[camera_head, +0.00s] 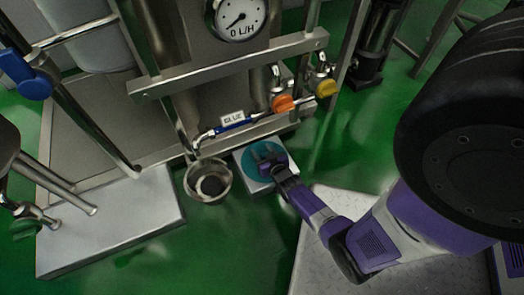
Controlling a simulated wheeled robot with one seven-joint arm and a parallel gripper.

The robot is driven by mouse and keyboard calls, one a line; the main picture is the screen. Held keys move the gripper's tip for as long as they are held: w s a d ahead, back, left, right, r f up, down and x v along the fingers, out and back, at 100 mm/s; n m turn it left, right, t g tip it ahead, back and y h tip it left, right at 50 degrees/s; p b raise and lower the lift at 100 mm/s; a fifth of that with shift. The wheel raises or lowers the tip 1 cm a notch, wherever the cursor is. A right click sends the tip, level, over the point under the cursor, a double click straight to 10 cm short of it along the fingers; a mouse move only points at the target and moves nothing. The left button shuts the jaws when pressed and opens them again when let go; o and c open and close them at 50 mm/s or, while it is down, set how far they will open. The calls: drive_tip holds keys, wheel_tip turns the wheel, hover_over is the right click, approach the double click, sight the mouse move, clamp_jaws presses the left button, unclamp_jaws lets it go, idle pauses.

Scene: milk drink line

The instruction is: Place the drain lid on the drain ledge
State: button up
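A round teal disc (252,170), which looks like the drain lid, is over a small pale square block (258,186), which may be the drain ledge. I cannot tell whether the disc rests on the block or is held just above it. My gripper (267,157) reaches in from the right and is over the disc, with its dark fingers covering the disc's middle and right part. The fingers are too small and dark to show whether they are open or shut on the disc.
A metal pot (194,190) with a dark inside stands just left of the block. A blue-handled pipe (232,124) and orange (283,103) and yellow (326,87) valve knobs are behind. A grey slab (110,225) lies at left. Green floor (225,255) is clear in front.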

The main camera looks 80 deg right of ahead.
drive_tip(key=shift+r, duration=0.1)
drive_tip(key=shift+s+a+r, duration=0.1)
drive_tip(key=shift+s+r, duration=0.05)
drive_tip(key=shift+r, duration=0.05)
drive_tip(key=p+v, duration=0.6)
drive_tip(key=v, duration=0.4)
drive_tip(key=shift+s+a+r, duration=0.1)
drive_tip(key=shift+r, duration=0.05)
drive_tip(key=shift+s+a+r, duration=0.15)
drive_tip(key=shift+s+a, duration=0.2)
drive_tip(key=shift+a, duration=0.1)
